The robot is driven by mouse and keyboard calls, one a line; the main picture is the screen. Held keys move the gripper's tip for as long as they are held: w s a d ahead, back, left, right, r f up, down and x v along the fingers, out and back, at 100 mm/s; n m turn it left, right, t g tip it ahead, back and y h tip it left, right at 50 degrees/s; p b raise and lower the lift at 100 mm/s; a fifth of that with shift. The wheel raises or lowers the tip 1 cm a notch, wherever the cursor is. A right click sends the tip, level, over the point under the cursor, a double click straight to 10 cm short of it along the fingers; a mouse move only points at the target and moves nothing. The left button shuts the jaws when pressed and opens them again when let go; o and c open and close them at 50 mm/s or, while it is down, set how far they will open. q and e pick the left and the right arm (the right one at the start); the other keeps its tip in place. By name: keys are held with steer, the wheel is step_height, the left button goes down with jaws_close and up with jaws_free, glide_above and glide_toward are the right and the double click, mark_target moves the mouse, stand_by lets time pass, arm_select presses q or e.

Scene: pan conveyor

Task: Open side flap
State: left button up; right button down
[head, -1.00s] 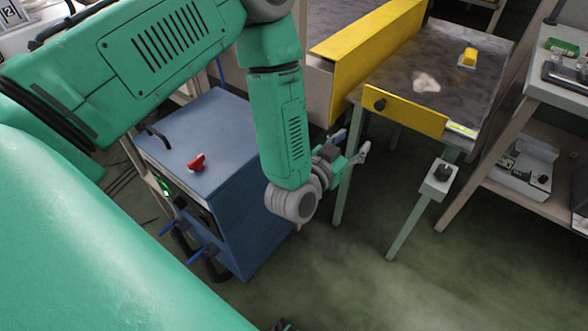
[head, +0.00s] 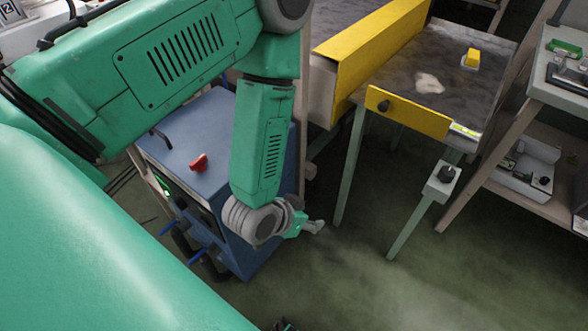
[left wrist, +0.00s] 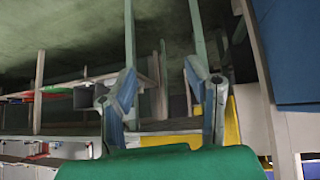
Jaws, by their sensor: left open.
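A yellow panel with a black knob (head: 405,112) stands upright along the front edge of a grey-topped table (head: 455,50). A long yellow panel (head: 375,42) runs along that table's left side. I cannot tell which one is the side flap. My left gripper (head: 313,227) hangs low, left of the table's front leg and below the panels, apart from both. In the left wrist view its two fingers are spread with nothing between them (left wrist: 163,90). A yellow surface (left wrist: 232,122) shows behind the right finger there. My right gripper is not seen.
A blue cabinet (head: 215,140) with a red switch (head: 199,162) stands left of and behind my left forearm. Shelves (head: 540,190) stand at the right. The floor in front is clear.

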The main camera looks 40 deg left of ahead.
arm_select(q)
steer(key=shift+g, duration=0.9)
steer(key=s, duration=0.1)
steer(key=s+f, duration=0.1)
steer(key=s, duration=0.1)
steer(key=shift+s+a+f, duration=0.15)
steer(key=shift+s+a, duration=0.1)
steer(key=shift+s, duration=0.15)
steer(key=shift+a, duration=0.15)
